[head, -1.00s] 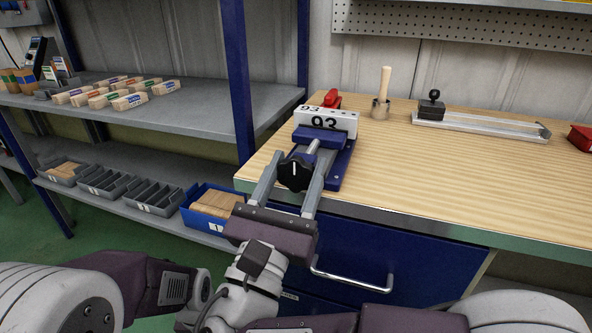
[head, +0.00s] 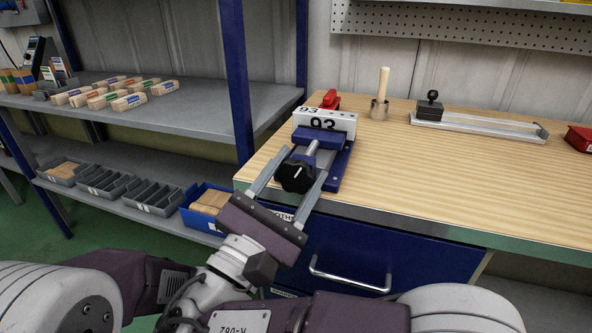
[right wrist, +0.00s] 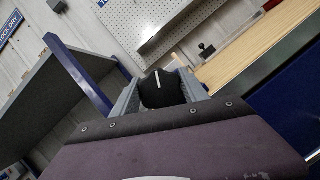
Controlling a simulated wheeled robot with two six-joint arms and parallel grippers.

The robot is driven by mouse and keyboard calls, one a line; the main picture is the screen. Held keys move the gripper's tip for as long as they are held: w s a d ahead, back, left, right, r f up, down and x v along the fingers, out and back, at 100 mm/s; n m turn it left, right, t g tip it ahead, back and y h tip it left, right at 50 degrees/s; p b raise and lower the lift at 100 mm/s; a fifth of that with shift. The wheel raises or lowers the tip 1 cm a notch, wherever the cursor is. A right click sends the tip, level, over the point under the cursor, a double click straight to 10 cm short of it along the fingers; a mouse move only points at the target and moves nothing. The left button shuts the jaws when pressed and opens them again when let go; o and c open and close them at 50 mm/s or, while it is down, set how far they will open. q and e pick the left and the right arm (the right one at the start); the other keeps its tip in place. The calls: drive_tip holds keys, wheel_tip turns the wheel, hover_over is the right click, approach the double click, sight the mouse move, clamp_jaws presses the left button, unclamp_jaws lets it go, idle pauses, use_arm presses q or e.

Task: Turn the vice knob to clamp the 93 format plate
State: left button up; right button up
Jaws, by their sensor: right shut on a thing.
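The blue vice (head: 336,160) stands on the wooden bench at its front left corner. The white 93 format plate (head: 326,120) sits upright at the vice's jaw; I cannot tell how tightly it is held. The black vice knob (head: 295,177) has a white line, now tilted to the right. My right gripper (head: 297,172) is shut on the knob, a finger on either side, with its palm tilted. The right wrist view shows the knob (right wrist: 162,88) between the grey fingers. My left gripper is not in view.
A wooden-handled tool in a metal cup (head: 381,95) and a metal rail fixture (head: 478,125) stand farther back on the bench. A blue bin (head: 193,216) and grey trays sit on the lower shelf left. The bench's right front is clear.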

drive_tip(key=shift+m+g+h, duration=0.3)
drive_tip(key=shift+m, duration=0.5)
drive_tip(key=o, duration=1.4)
drive_tip(key=shift+c, duration=0.2)
